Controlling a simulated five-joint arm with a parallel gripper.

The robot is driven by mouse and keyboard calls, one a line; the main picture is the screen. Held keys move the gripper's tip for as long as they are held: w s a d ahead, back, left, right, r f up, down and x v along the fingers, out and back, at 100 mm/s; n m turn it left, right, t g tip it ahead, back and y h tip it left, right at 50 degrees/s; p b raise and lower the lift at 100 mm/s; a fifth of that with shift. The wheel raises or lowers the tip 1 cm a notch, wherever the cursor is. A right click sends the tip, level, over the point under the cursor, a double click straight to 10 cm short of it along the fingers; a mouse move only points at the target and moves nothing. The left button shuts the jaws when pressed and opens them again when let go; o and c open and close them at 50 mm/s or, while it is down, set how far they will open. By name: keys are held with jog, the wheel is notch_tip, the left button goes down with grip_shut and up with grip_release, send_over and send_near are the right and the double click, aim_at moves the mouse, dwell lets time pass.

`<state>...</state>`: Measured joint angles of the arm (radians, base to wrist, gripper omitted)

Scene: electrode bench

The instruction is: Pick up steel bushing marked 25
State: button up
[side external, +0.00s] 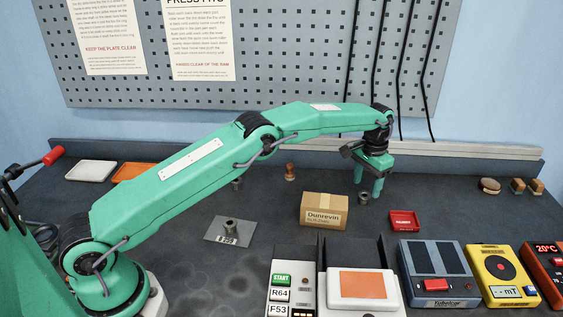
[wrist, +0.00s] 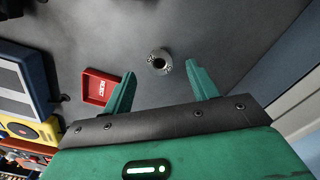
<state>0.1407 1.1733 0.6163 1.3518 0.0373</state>
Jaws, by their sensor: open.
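A grey steel bushing (side external: 363,198) stands upright on the dark bench, right of the cardboard box. In the wrist view the bushing (wrist: 159,62) shows its dark bore and some marks on its rim, too small to read. My gripper (side external: 371,188) points down above and close beside it, open and empty. In the wrist view the bushing lies between and just beyond the two green fingertips of my gripper (wrist: 160,71). Another bushing (side external: 231,227) stands on a labelled plate, and a small grey one (side external: 237,184) stands behind my arm; I cannot read a number on either.
A cardboard box (side external: 324,211) stands just left of the bushing. A small red tray (side external: 404,222) lies to its right, also in the wrist view (wrist: 97,87). Instruments, including a grey-blue one (side external: 430,272), line the front.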

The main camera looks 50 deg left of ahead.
jog(key=shift+f, duration=1.65)
jog(key=c, duration=1.1)
jog(key=shift+r, duration=0.2)
jog(key=shift+r, duration=1.8)
jog(key=s+d+r, duration=0.7)
jog(key=d, duration=0.2)
jog(key=shift+s, duration=0.2)
